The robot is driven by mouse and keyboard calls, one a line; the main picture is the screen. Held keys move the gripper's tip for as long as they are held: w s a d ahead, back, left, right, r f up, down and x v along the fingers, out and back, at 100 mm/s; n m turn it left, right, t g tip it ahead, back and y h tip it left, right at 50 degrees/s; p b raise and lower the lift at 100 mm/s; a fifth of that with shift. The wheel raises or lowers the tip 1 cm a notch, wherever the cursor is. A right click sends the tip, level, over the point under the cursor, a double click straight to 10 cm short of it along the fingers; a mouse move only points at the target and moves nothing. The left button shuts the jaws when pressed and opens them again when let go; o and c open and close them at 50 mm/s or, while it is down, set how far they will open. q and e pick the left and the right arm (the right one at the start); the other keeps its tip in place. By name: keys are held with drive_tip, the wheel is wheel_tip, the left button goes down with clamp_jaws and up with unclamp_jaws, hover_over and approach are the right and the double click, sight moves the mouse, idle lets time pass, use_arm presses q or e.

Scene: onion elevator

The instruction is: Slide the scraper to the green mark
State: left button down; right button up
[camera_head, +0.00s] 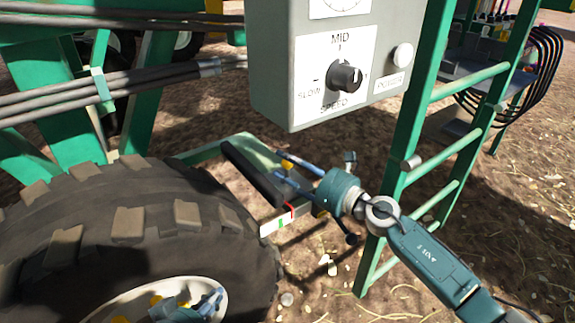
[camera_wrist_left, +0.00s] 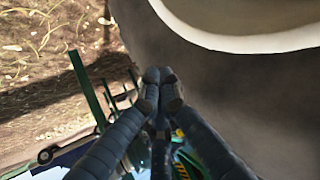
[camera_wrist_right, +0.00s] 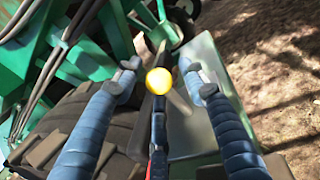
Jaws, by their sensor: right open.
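The scraper appears as a dark bar (camera_head: 252,172) on a pale green plate (camera_head: 262,153) beside the tire. A yellow knob (camera_head: 287,164) stands by it, and a small red piece (camera_head: 290,208) is at its near end. My right gripper (camera_head: 288,166) is open at the knob. In the right wrist view the yellow knob (camera_wrist_right: 158,81) shows between the two open fingertips (camera_wrist_right: 160,82), with gaps on both sides. My left gripper (camera_head: 214,300) is shut and empty before the wheel hub; its fingertips (camera_wrist_left: 160,88) meet.
A big tire (camera_head: 130,215) fills the lower left. A grey control box (camera_head: 290,90) with a speed dial (camera_head: 344,76) hangs above the plate. A green ladder (camera_head: 408,120) stands close to my right arm. Bare soil (camera_head: 510,200) lies at the right.

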use_arm(q)
drive_tip(key=shift+w+r, duration=0.2)
use_arm(e)
drive_tip(key=shift+w+a, duration=0.15)
clamp_jaws()
